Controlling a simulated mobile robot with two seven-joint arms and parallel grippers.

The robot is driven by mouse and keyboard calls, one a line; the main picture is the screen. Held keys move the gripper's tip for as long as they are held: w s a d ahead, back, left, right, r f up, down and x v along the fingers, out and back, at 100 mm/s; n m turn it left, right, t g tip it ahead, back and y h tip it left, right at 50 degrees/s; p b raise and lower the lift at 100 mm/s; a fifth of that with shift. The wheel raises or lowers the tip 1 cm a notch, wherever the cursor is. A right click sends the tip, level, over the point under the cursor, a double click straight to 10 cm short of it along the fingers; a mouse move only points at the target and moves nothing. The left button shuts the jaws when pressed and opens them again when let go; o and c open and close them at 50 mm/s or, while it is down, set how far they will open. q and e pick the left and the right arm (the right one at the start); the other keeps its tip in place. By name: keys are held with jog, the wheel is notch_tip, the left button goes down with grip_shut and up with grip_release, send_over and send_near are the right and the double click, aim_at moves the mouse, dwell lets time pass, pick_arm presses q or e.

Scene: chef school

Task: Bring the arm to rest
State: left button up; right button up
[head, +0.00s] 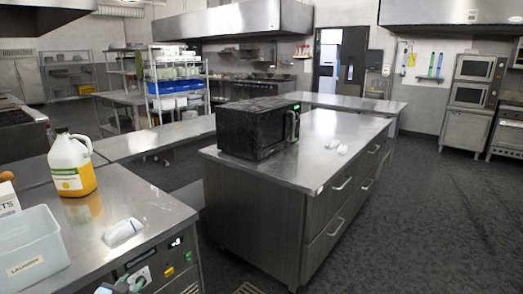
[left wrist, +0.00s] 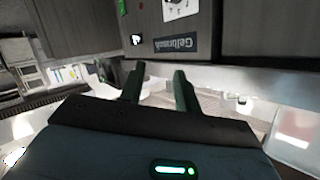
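My left gripper (head: 120,286) shows only in part at the bottom edge of the head view, low in front of the steel counter's front panel. In the left wrist view its two dark fingers (left wrist: 159,70) stand apart with nothing between them, so it is open and empty. A grey front with a label reading "Gelbrauch" (left wrist: 176,44) lies beyond the fingertips there. My right gripper is in neither view.
The near counter (head: 150,208) holds a jug (head: 72,165), a pale plastic bin (head: 30,250) and a clear-white packet (head: 122,232). A steel island (head: 283,205) with a black microwave (head: 258,130) stands ahead. Dark floor (head: 430,220) is open at the right.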

pick_arm(q)
jog(key=s+d+f+g+h, duration=0.1)
jog(key=s+d+f, duration=0.2)
jog(key=s+f, duration=0.25)
jog(key=s+d+f+g, duration=0.1)
jog(key=s+d+f, duration=0.25)
jog(key=s, duration=0.25)
jog(key=s+d+f+g, duration=0.1)
jog(key=s+d+f, duration=0.1)
jog(key=s, duration=0.8)
jog(key=s+d+f+g+h, duration=0.1)
jog(key=s+d+f, duration=0.2)
jog(key=s, duration=0.8)
jog(key=s+d+f+n+g+h, duration=0.1)
jog(key=s+d+f, duration=0.2)
jog(key=s, duration=0.7)
jog(key=shift+s+d+g, duration=0.3)
jog(key=shift+d+g, duration=0.1)
jog(key=shift+d, duration=0.75)
